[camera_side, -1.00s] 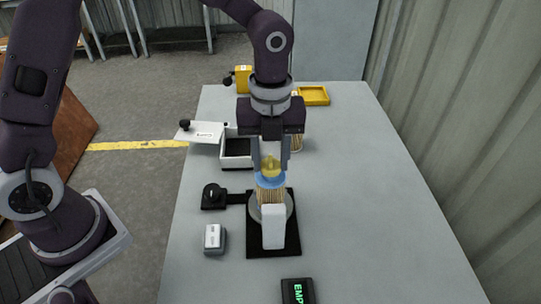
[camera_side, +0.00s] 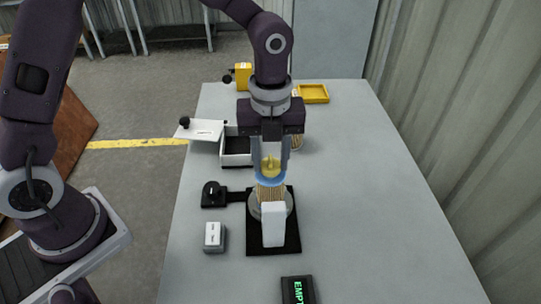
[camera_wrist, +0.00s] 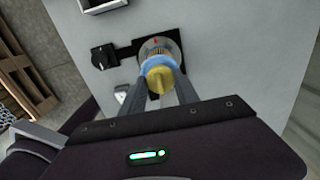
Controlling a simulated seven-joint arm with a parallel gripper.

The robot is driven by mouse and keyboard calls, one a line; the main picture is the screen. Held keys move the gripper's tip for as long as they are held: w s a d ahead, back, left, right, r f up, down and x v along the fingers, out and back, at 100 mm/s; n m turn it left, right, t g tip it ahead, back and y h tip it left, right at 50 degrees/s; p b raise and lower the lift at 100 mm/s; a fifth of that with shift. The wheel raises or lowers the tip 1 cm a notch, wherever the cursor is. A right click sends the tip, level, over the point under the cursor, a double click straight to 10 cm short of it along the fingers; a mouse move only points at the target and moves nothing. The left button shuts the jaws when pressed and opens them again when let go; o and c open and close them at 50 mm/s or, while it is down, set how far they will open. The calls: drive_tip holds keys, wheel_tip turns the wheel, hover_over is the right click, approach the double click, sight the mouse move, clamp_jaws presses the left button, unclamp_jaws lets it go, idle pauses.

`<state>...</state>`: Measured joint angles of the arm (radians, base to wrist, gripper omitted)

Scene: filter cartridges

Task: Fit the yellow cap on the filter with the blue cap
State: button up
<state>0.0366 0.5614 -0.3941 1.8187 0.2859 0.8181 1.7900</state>
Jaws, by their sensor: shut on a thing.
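My gripper (camera_side: 271,170) points straight down and is shut on the yellow cap (camera_side: 270,163). The cap is directly above the filter with the blue cap (camera_side: 270,180), which stands upright with tan pleats below the blue. The filter's lower end is in a grey round holder (camera_side: 283,203) on a black plate, partly hidden by a white block (camera_side: 273,226). In the wrist view the yellow cap (camera_wrist: 158,73) covers much of the blue cap (camera_wrist: 153,58). The caps appear to touch, but I cannot tell whether the yellow one is seated.
Behind my gripper, another pleated filter (camera_side: 296,140) is partly hidden. A black knob (camera_side: 211,192), grey-white block (camera_side: 214,237), display (camera_side: 297,290) and yellow tray (camera_side: 314,93) surround the holder. The table's right is clear.

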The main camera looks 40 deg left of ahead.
drive_tip(key=shift+f, duration=0.25)
drive_tip(key=o, duration=1.1)
drive_tip(key=shift+o, duration=0.6)
drive_tip(key=o, duration=0.3)
drive_tip(key=shift+r, duration=1)
